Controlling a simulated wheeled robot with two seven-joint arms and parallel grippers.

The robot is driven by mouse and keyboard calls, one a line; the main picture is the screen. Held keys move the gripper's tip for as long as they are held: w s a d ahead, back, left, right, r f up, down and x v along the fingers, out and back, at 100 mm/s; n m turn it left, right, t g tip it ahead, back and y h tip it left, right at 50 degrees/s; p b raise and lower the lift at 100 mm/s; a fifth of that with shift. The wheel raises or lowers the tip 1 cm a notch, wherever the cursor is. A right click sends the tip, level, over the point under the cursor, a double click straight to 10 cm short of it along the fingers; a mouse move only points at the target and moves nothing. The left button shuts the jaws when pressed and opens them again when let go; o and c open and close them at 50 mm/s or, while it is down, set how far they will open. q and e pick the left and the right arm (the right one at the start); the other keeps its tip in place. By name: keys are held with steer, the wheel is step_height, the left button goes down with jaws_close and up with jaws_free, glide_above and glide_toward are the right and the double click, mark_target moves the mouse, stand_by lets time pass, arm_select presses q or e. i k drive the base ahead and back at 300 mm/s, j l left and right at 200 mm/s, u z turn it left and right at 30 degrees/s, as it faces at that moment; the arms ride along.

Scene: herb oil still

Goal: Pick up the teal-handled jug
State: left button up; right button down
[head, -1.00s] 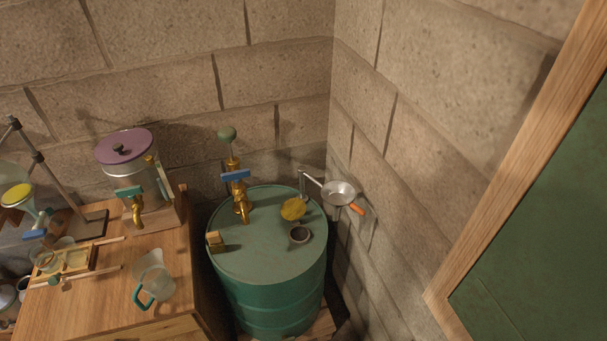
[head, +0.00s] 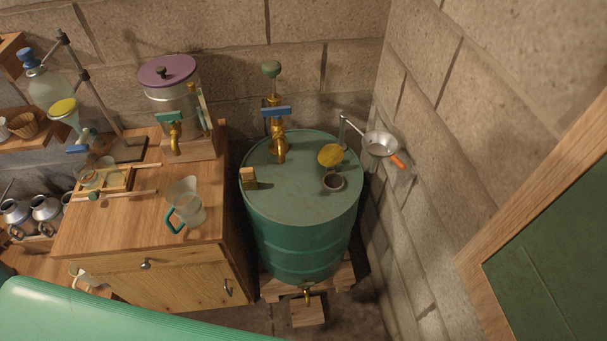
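The teal-handled jug (head: 189,203) is a clear jug standing upright on the wooden cabinet top (head: 135,222), near its right front corner. Its teal handle is on the left front side, facing me. The jug looks empty. Neither of my grippers is in view, and nothing touches the jug.
A purple-lidded metal urn (head: 172,98) with a brass tap stands behind the jug. A wooden rack (head: 118,180) with glassware lies to its left. A green drum (head: 305,205) stands to the right, and a green rounded surface (head: 110,315) fills the lower left.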

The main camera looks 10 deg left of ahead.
mark_target(182, 196)
steer(key=u, duration=1.3)
